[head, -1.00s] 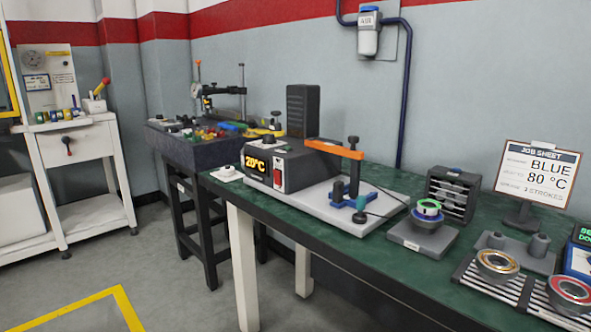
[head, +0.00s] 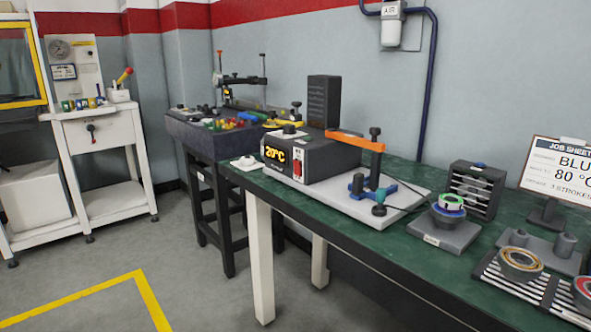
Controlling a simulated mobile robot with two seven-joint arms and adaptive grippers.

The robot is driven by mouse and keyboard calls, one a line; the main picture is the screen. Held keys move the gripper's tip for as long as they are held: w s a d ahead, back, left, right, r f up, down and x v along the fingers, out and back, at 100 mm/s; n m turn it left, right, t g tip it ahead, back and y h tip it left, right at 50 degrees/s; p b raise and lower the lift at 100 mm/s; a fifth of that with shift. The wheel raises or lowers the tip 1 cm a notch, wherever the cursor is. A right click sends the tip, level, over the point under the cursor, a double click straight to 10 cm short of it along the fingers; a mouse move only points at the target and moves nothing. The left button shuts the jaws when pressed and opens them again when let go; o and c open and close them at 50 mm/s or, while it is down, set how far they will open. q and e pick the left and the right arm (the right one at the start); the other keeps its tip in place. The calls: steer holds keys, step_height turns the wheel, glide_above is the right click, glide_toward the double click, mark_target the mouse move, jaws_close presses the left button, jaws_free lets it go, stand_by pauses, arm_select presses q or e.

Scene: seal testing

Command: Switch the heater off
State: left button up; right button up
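The heater (head: 322,158) is a dark box on a pale base plate on the green bench. Its display (head: 276,154) reads 20°C in yellow. A red switch (head: 297,170) sits on its front face to the right of the display; its position is too small to tell. An orange arm (head: 355,140) and a blue clamp (head: 371,186) stand at the right of the heater. Neither of my grippers is in view.
The green bench (head: 331,225) runs from centre to lower right. A job sheet (head: 560,170), a ringed part on a grey block (head: 449,224) and bearings (head: 520,263) occupy its right side. Floor in front is clear.

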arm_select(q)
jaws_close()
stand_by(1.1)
